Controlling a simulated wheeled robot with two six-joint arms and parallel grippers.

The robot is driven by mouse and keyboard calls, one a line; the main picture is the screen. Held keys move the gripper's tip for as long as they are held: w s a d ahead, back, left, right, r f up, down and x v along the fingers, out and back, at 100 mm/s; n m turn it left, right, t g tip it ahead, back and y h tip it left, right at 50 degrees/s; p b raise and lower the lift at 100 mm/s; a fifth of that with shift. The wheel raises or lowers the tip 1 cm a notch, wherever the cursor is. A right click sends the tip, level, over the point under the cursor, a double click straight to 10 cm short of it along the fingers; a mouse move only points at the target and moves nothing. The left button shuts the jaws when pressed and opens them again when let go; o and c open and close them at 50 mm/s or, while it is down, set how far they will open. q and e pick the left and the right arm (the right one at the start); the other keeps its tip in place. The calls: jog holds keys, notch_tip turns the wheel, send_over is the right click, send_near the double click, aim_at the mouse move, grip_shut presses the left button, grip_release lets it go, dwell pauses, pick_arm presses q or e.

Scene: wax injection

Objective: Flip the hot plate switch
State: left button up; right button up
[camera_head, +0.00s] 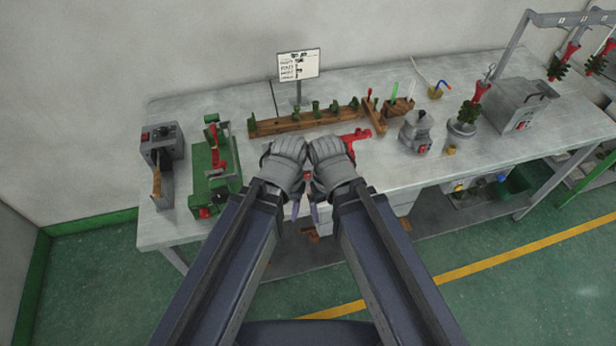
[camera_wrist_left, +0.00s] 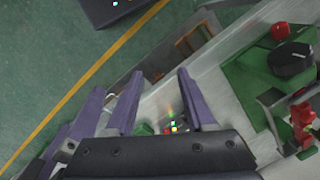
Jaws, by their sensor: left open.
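Which device is the hot plate is not clear to me. A grey box with a red switch (camera_head: 161,139) stands at the table's left end. A grey pot with a red switch (camera_head: 417,133) stands right of centre, and a larger grey box with a red switch (camera_head: 522,104) stands at the right. My left gripper (camera_head: 295,208) hangs low at the table's front edge, away from these devices. Its purple fingers are apart and empty in the left wrist view (camera_wrist_left: 160,100). My right gripper (camera_head: 316,211) is close beside it, mostly hidden by its wrist.
A green clamp machine (camera_head: 211,172) stands left of my wrists and also shows in the wrist view (camera_wrist_left: 245,85). A wooden rack (camera_head: 300,121) with green pieces, a sign (camera_head: 298,65) and a red tool (camera_head: 356,135) lie beyond. The table's front right is mostly bare.

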pick_arm(q)
grip_shut()
dwell(1.4)
